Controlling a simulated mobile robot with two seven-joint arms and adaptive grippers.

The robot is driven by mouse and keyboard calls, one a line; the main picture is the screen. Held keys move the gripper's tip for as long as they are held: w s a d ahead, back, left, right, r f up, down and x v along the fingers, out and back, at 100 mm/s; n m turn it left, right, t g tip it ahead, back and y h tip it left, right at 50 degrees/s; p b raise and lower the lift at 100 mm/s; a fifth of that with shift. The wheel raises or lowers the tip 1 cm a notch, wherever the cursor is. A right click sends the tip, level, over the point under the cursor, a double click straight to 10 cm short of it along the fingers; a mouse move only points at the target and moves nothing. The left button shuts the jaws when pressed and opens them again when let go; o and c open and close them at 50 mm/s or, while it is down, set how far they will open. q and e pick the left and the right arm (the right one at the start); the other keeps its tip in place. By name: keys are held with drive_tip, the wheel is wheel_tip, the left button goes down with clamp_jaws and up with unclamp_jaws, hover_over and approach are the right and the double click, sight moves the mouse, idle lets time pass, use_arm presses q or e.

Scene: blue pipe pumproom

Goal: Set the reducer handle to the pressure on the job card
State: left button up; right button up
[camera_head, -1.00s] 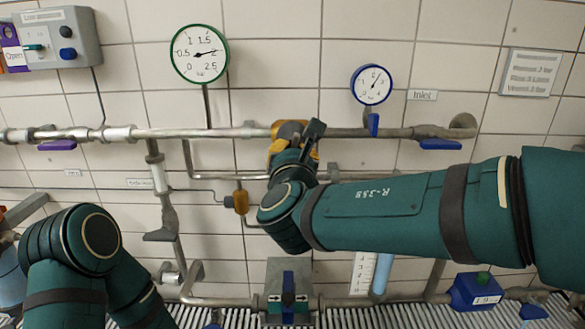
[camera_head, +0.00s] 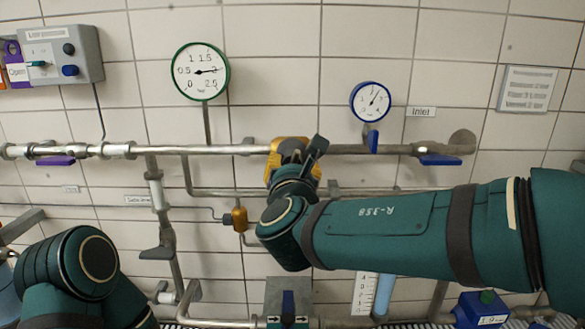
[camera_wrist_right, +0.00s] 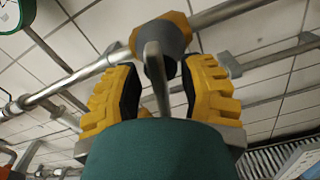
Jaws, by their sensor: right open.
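The reducer (camera_wrist_right: 165,38) is a yellow-orange body on the pipe in the right wrist view. Its grey handle (camera_wrist_right: 156,75) points back toward the camera. My right gripper (camera_wrist_right: 162,82) has its yellow, black-padded fingers apart on either side of the handle. Contact with either pad cannot be told. In the head view the right gripper (camera_head: 295,165) is at the pipe and largely hides the reducer. The green-rimmed gauge (camera_head: 201,72) has its needle near 2. A sign with several lines (camera_head: 526,88) hangs upper right, its text unreadable. My left gripper is out of view.
A smaller blue-rimmed gauge (camera_head: 370,101) stands on the pipe at right, near the Inlet label (camera_head: 421,112). A grey control box (camera_head: 58,56) is upper left. A blue lever (camera_head: 440,160) and purple lever (camera_head: 55,160) hang under the main pipe (camera_head: 215,149).

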drive_tip(key=s, duration=1.2)
idle(2.1)
